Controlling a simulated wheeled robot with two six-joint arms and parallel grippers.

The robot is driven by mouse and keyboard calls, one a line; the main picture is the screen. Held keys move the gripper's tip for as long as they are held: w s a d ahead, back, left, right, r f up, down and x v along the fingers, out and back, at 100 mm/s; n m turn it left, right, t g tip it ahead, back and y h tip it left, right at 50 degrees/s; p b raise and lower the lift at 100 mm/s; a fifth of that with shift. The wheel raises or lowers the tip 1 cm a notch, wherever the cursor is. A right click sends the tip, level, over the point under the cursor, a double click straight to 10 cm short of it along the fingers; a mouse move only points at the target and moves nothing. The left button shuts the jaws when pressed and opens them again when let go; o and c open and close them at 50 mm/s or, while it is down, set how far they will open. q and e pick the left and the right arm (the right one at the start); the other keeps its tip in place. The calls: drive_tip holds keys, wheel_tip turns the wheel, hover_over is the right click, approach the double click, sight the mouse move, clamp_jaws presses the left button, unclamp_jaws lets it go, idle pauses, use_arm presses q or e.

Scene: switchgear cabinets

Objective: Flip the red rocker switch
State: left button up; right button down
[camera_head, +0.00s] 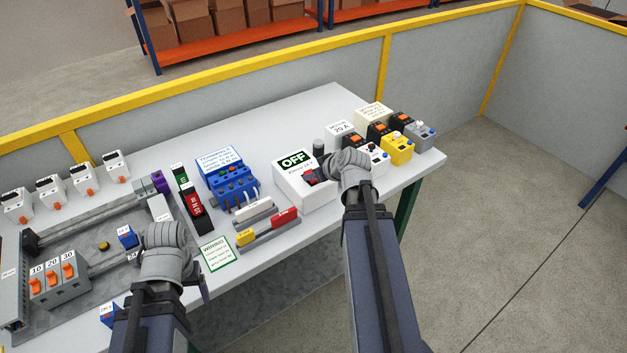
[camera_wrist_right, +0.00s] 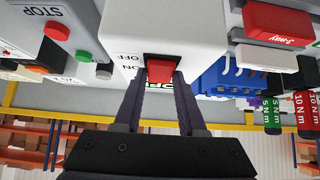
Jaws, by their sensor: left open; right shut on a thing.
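In the head view the right gripper (camera_head: 319,173) reaches over the box and hides most of the rocker. Its tilt is hard to tell. My left gripper (camera_head: 203,283) is open and empty over the table's front edge, near the grey panel.
A blue terminal block (camera_head: 231,183) and red and yellow connectors (camera_head: 283,217) stand left of the box. Several small switch boxes, one yellow (camera_head: 397,148), stand close on its right. Orange breakers (camera_head: 55,280) sit at the left. A grey wall with yellow rails runs behind.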

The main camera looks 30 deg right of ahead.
use_arm(q)
drive_tip(key=shift+f, duration=0.45)
use_arm(e)
drive_tip(key=shift+s+t, duration=0.1)
drive_tip(key=shift+t, duration=0.2)
drive_tip(key=shift+c, duration=2.4)
unclamp_jaws()
